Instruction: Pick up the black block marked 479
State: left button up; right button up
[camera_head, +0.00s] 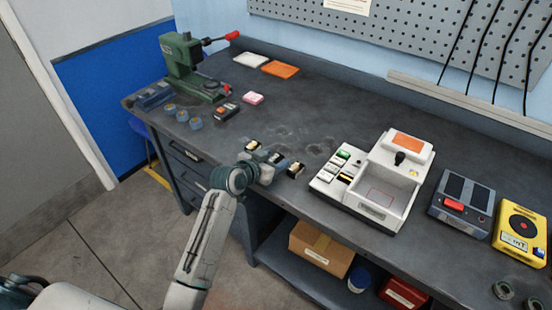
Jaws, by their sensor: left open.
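My left gripper (275,158) reaches over the front edge of the bench, its two dark, pale-tipped fingers spread apart. A small dark block with a pale mark (277,157) shows between the fingers. It may be the black block marked 479, but the mark is too small to read. I cannot tell whether the fingers touch it, and the gripper hides part of it. My right gripper is not in view.
A white device (385,205) stands right of the gripper, with small blocks in its left side. A grey box with a red button (462,200) and a yellow device (520,232) stand farther right. A green press (185,65) stands back left. Bench behind the gripper is clear.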

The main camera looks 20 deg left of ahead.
pick_arm(q)
jog(key=shift+x, duration=1.15)
grip_shut()
